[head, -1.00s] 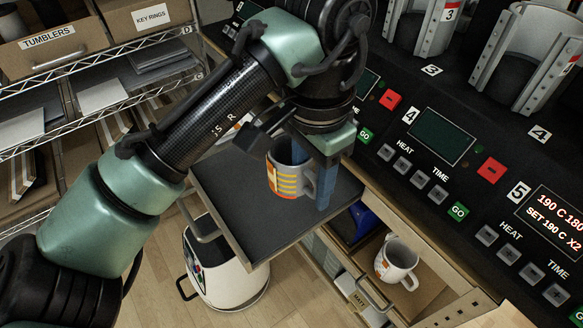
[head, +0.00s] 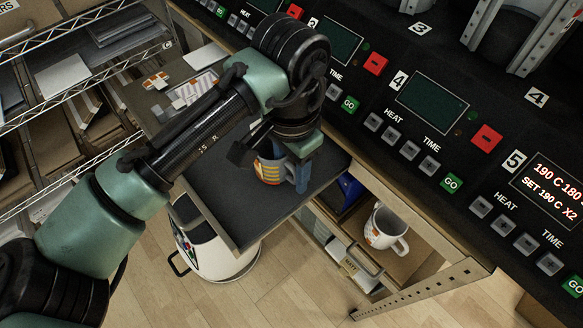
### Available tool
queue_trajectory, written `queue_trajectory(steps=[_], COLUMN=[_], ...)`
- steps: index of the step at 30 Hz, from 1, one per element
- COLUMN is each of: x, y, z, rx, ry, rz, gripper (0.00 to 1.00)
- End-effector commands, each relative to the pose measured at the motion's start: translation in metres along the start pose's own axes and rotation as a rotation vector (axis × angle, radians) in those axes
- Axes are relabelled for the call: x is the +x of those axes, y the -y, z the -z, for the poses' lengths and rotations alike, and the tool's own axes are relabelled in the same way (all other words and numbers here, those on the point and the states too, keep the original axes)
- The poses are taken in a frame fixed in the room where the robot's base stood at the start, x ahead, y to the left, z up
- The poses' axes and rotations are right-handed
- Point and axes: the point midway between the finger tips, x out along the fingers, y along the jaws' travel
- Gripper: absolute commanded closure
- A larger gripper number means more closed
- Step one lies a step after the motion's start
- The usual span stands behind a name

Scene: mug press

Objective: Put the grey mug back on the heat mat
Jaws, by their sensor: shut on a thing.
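The mug in my gripper (head: 285,168) is grey with orange and yellow stripes; this striped mug (head: 268,172) is partly hidden by the gripper and wrist. My gripper is shut on it, with a blue finger at the handle side. The mug appears upright, over a dark flat surface (head: 235,212) that juts out from the bench. I cannot tell whether its base touches that surface, nor whether the surface is the heat mat.
The press control panel (head: 432,105) with buttons and displays runs along the right, close to my wrist. A white and black bin-like container (head: 215,240) stands on the floor below the dark surface. Wire shelves (head: 80,100) are at the left. The dark surface's front part is clear.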

Motion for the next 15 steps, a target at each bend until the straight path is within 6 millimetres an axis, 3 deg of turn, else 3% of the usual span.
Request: queue_trajectory(steps=[11, 12, 15], x=[0.0067, 0.0061, 0.0059], y=[0.0001, 0.0001, 0.0001], z=[0.0002, 0.0002, 0.0001], rx=[0.0, 0.0, 0.0], ry=[-0.001, -0.001, -0.001], rz=[0.0, 0.0, 0.0], gripper=[1.0, 0.47, 0.3])
